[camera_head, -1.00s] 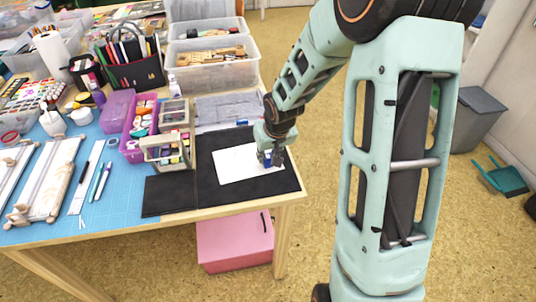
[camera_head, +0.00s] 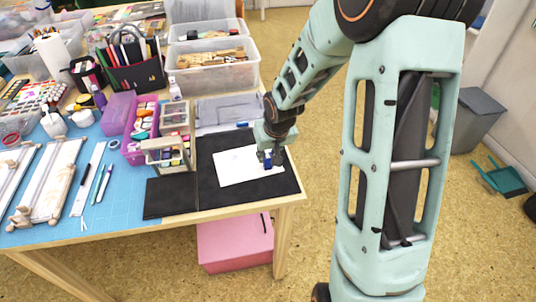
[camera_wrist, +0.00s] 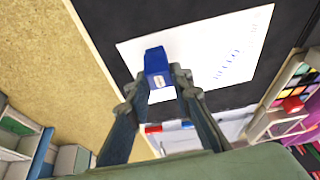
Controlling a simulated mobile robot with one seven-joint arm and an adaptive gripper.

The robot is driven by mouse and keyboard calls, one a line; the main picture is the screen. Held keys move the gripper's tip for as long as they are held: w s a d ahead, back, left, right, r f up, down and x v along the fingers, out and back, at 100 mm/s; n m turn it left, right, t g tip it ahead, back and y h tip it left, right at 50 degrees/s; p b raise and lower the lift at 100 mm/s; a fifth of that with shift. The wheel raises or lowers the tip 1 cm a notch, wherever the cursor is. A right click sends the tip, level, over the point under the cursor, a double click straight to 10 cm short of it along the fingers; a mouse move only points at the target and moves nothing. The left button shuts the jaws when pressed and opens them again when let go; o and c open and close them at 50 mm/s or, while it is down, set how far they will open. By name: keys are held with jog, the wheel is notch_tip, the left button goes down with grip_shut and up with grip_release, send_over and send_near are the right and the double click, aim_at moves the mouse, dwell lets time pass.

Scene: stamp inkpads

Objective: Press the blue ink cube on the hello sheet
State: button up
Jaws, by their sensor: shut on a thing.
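The blue ink cube (camera_wrist: 157,68) is between the two fingertips of my gripper (camera_wrist: 158,86), which is shut on it. In the head view the cube (camera_head: 267,160) shows as a small blue patch under my gripper (camera_head: 271,157), near the right edge of the white hello sheet (camera_head: 236,168). In the wrist view the sheet (camera_wrist: 200,45) has faint writing to the right of the cube. The cube is over the sheet's blank part. I cannot tell whether its underside touches the paper.
The sheet lies on a black mat (camera_head: 240,198) at the table's right front corner. A divided wooden organiser (camera_head: 167,155) and a purple bin (camera_head: 140,130) stand to the left. A grey tray (camera_head: 225,110) lies behind. Clear plastic boxes (camera_head: 217,75) stand farther back.

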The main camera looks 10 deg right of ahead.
jog(key=shift+r+p, duration=2.2)
jog(key=shift+r, duration=0.55)
jog(key=shift+f, duration=0.1)
